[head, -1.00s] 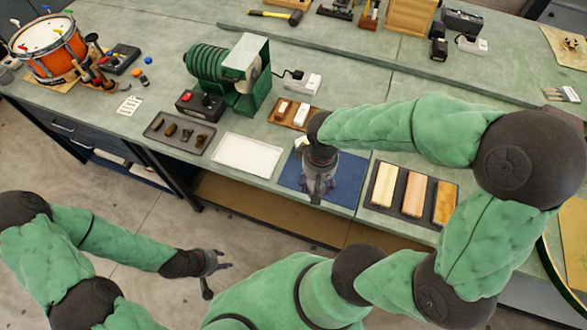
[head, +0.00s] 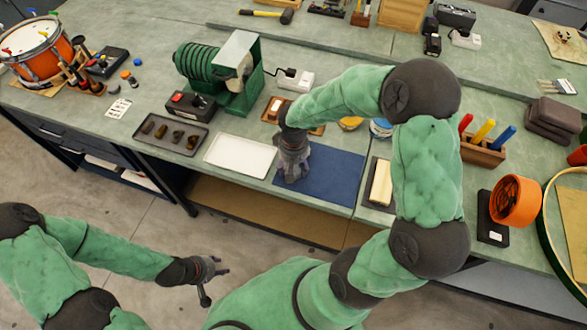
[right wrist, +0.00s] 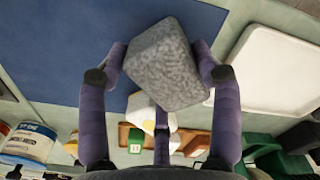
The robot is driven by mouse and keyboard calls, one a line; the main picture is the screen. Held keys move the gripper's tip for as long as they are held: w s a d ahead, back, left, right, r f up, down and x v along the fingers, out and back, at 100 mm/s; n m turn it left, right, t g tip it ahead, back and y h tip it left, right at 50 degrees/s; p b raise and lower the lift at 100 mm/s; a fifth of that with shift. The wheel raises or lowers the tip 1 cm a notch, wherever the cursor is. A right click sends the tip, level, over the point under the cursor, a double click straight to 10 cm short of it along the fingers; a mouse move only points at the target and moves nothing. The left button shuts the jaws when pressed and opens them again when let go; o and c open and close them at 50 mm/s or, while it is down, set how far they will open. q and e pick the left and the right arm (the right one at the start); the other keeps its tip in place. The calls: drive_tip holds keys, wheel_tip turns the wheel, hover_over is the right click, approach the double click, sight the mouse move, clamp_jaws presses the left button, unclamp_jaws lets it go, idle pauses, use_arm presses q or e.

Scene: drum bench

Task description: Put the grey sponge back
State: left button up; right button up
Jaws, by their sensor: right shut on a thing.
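The grey sponge (right wrist: 168,65), a speckled block, sits between the fingers of my right gripper (right wrist: 164,75) in the right wrist view. In the head view my right gripper (head: 292,176) points down over the left part of the blue mat (head: 335,178), beside the white tray (head: 240,156); the sponge is hidden there. A brown wooden tray (head: 270,110) with white pieces lies behind the gripper, partly covered by my arm. My left gripper (head: 217,282) is open and empty, away from the bench front.
A green machine (head: 240,75) stands behind the white tray. A dark tray (head: 150,146) with several small parts lies to the left. An orange drum (head: 38,52) is at far left. At right are a rack of coloured handles (head: 482,152) and dark blocks (head: 552,122).

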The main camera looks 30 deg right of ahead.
drive_tip(key=shift+f, duration=0.8)
drive_tip(key=shift+f, duration=0.1)
drive_tip(key=shift+f+b, duration=0.15)
drive_tip(key=shift+b, duration=0.15)
drive_tip(key=o, duration=0.9)
drive_tip(key=shift+r+p, duration=0.3)
drive_tip(key=shift+r, duration=0.05)
wheel_tip(320, 180, up, 12)
drive_tip(key=p, duration=0.2)
drive_tip(key=shift+f+p, duration=0.1)
drive_tip(key=shift+p, duration=0.3)
